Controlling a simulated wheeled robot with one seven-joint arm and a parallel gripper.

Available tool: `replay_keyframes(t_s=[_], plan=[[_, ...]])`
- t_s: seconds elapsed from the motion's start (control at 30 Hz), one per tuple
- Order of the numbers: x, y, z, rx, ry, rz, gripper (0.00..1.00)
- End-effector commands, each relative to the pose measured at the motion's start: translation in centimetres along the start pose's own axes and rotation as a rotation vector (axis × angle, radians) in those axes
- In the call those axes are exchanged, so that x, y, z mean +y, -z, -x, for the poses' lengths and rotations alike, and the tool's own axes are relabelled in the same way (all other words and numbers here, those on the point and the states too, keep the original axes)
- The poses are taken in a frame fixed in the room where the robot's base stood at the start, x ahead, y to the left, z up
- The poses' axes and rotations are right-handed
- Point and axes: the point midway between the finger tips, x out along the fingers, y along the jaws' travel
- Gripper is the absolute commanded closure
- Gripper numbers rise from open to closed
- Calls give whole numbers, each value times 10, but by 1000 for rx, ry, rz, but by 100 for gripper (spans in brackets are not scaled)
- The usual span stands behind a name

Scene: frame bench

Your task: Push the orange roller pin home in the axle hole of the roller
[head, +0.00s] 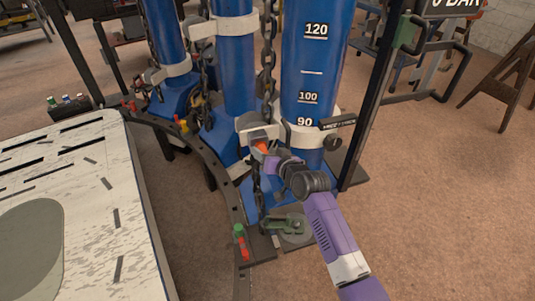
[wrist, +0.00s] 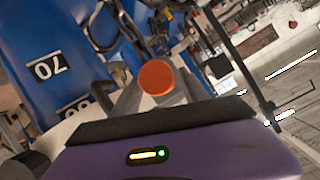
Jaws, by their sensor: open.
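The orange roller pin (wrist: 155,77) shows its round end face in the wrist view, just beyond the dark edge of my gripper. In the head view the pin (head: 261,147) is a small orange patch beside the front blue cylinder, low on its collar. A grey-white part (head: 252,125) around the pin looks like the roller; its axle hole is hidden. My gripper (head: 270,158) is open, close in front of the pin. I cannot tell whether it touches the pin, or how deep the pin sits.
Blue cylinders (head: 237,75) stand behind, with a dark chain (head: 268,55) hanging close to my gripper. A black frame post (head: 380,90) rises to the right. A curved dark rail (head: 222,170) and a pale scratched board (head: 125,215) lie left. Open floor lies right.

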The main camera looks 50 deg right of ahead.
Motion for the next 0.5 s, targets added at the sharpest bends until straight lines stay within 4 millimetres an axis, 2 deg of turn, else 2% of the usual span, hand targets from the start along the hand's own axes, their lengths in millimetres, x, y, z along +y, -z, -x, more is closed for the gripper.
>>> replay_keyframes(t_s=[0.17,0.4,0.5], plan=[[0,0,0,0,0,0,50],[0,0,0,0,0,0,97],[0,0,0,0,0,0,100]])
